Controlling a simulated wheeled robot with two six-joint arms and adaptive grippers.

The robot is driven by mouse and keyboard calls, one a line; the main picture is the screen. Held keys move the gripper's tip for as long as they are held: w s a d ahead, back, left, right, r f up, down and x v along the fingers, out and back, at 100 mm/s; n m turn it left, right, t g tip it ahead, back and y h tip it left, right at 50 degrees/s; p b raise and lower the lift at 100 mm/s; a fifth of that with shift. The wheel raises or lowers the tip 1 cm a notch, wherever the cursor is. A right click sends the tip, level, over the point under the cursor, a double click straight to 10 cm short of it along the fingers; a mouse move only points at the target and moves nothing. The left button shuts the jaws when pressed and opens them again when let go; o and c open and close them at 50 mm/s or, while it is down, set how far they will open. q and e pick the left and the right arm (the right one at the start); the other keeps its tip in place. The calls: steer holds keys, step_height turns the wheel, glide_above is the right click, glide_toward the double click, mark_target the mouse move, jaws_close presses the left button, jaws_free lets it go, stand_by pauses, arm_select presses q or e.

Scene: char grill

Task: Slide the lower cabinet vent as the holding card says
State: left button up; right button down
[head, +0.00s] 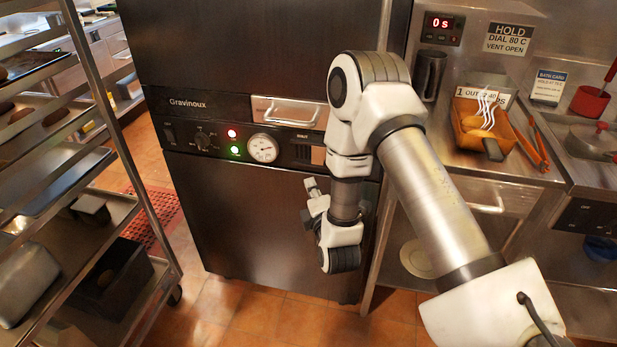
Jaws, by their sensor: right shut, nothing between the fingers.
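The holding card (508,40) is on the wall at the upper right and reads HOLD, DIAL 80 C, VENT OPEN. The dark Gravinoux cabinet (250,215) stands in the middle. Its lower control panel has a small vent slide (318,155) at the right end, partly hidden by my right arm; I cannot tell its position. A dial knob (203,138), a green lamp (236,150), a red lamp (232,133) and a round gauge (263,148) are to its left. My right gripper (312,203) is shut and empty, below the vent in the picture. My left gripper is out of view.
A tray rack (125,150) on casters stands at the left. At the right a steel counter (475,165) holds an orange basket (465,125), tongs (537,145) and a lidded pot (598,140). A handle (285,112) protrudes above the panel. Tiled floor in front is clear.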

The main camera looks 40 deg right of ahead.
steer(key=v, duration=0.3)
steer(key=shift+s+a, duration=0.1)
steer(key=shift+s, duration=0.2)
